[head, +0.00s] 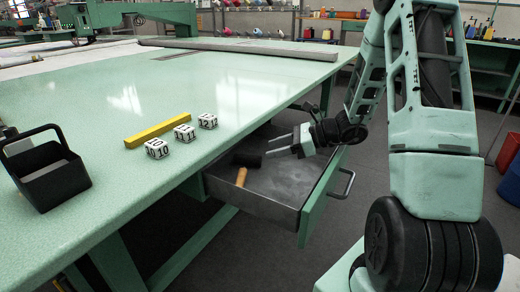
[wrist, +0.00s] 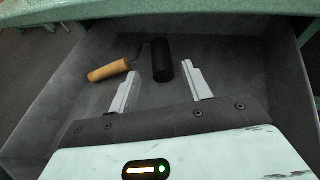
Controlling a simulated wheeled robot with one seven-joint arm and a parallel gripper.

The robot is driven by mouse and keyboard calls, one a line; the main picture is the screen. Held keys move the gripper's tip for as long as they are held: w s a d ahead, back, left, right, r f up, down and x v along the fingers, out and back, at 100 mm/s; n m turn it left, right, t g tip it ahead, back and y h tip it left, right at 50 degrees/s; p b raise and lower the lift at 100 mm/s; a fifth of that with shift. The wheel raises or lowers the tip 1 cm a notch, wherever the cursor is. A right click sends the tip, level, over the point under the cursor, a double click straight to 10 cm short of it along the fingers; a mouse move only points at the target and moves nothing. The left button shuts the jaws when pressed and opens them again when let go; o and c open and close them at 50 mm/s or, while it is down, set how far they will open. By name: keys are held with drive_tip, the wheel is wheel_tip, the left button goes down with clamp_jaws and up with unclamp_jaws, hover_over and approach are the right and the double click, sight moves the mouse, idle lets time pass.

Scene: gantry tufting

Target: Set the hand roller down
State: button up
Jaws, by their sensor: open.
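The hand roller has a wooden handle (head: 241,177) and a black cylinder (head: 247,160). It lies in the open drawer (head: 262,205) under the table. The wrist view also shows its wooden handle (wrist: 108,70) at left and its black cylinder (wrist: 162,60) to the right, joined by a dark bent frame. My gripper (head: 288,146) is open and empty, above the drawer. In the wrist view its two fingers (wrist: 160,82) stand apart, short of the roller, with the black cylinder showing beyond the gap between them. The roller appears apart from both fingers.
The green table (head: 215,85) overhangs the back of the drawer. On it are a yellow bar (head: 158,130), three numbered white blocks (head: 184,133) and a black handled caddy (head: 50,180). The drawer front (head: 322,195) with its handle stands on the right. The drawer floor around the roller is bare.

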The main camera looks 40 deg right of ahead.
drive_tip(key=shift+v, duration=1.15)
